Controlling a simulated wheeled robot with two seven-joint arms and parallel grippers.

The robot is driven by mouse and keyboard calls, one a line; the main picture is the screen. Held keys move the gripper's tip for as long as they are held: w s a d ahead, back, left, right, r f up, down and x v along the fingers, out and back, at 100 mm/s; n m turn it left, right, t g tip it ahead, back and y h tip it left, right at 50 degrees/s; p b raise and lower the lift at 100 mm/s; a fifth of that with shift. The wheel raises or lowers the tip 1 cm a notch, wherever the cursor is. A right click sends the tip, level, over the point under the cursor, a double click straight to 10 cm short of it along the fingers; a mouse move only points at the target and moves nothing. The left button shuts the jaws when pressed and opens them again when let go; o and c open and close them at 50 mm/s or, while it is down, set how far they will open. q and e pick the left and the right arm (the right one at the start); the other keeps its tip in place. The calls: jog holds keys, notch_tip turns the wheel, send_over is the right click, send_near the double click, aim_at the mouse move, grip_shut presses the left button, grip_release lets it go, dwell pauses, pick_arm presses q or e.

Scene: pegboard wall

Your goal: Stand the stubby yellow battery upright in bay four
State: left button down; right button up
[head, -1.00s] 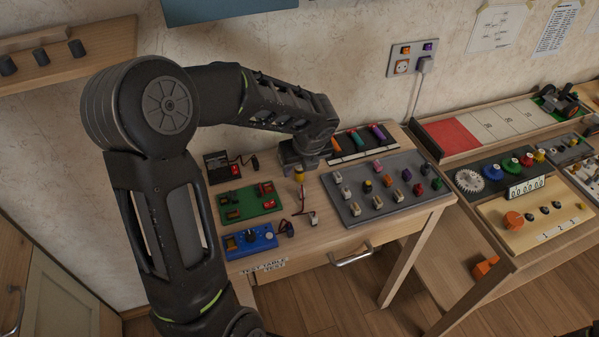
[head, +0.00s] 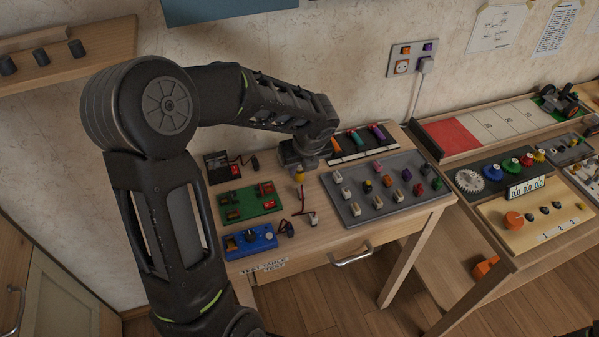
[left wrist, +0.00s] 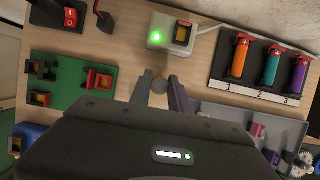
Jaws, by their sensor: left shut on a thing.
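My left gripper (head: 299,168) points down over the table, its jaws shut on the stubby yellow battery (head: 299,176). In the left wrist view the fingertips (left wrist: 160,84) close on a round grey-brown end (left wrist: 160,87), seen from above; the rest of the battery is hidden there. The dark battery tray (head: 347,157) lies at the back of the table. The left wrist view shows the tray (left wrist: 226,88) with upright-lying orange, teal and purple batteries above the labels 1, 2 and 3. My right gripper is not in view.
A white box with a green light (left wrist: 173,33) stands beside the gripper. A green board (head: 250,203), a blue box (head: 250,241) and loose cables lie to the left and front. A grey tray of small coloured parts (head: 350,204) fills the table's right side.

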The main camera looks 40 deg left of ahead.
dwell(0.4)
pick_arm(q)
notch_tip(320, 180, up, 10)
jog(key=shift+p, duration=0.45)
dwell(0.5)
